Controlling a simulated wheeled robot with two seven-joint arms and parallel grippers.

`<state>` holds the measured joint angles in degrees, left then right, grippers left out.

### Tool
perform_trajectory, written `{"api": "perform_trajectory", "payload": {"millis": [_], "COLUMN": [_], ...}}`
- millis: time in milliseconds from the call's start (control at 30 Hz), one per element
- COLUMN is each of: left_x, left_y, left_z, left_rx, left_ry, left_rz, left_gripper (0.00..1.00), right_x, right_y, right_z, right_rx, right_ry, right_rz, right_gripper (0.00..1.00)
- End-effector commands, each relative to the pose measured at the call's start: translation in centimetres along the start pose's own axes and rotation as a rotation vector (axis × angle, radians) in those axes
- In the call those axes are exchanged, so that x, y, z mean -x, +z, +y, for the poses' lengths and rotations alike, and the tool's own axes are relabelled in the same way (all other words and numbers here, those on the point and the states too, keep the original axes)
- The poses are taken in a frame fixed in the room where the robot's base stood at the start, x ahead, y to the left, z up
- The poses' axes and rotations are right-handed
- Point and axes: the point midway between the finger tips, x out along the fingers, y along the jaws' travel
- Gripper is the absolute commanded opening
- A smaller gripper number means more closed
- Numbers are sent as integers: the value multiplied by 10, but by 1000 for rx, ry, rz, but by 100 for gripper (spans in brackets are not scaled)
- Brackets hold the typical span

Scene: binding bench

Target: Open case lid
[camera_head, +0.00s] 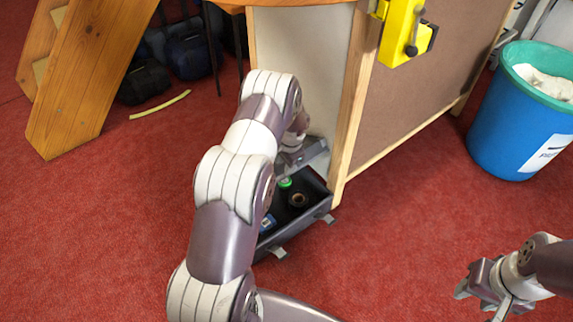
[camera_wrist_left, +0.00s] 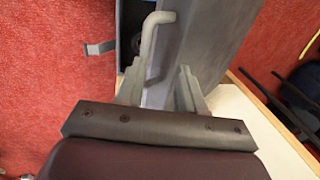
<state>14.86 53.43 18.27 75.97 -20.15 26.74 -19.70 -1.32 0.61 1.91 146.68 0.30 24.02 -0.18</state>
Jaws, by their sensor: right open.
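The dark case (camera_head: 288,232) stands on the red carpet against the bench's side panel, with its top open. Its grey lid (camera_head: 313,158) is raised at the far side; it also fills the upper middle of the left wrist view (camera_wrist_left: 212,40). The light grey handle (camera_wrist_left: 150,40) on the lid lies between the fingers of my left gripper (camera_wrist_left: 160,72). Those fingers stand apart, with a visible gap beside the handle. In the head view my left gripper is mostly hidden behind its arm. My right gripper (camera_head: 481,299) is open and empty at the lower right, away from the case.
A green-topped item (camera_head: 285,183), a dark ring (camera_head: 298,200) and a blue item (camera_head: 267,222) lie in the case. The bench panel (camera_head: 305,75) rises close behind it. A blue bin (camera_head: 510,125) stands at right. Wooden supports (camera_head: 85,75) stand at left.

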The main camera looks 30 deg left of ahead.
Motion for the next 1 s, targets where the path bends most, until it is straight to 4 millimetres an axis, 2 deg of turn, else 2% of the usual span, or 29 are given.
{"api": "perform_trajectory", "payload": {"millis": [100, 1000], "left_x": [14, 86], "left_y": [0, 0], "left_z": [-7, -52], "left_rx": [0, 0], "left_ry": [0, 1], "left_rz": [-1, -2], "left_gripper": [38, 38], "right_x": [13, 76], "right_y": [-2, -9], "right_z": [0, 0], "right_rx": [0, 0], "right_ry": [0, 0], "right_rz": [0, 0], "right_gripper": [43, 43]}}
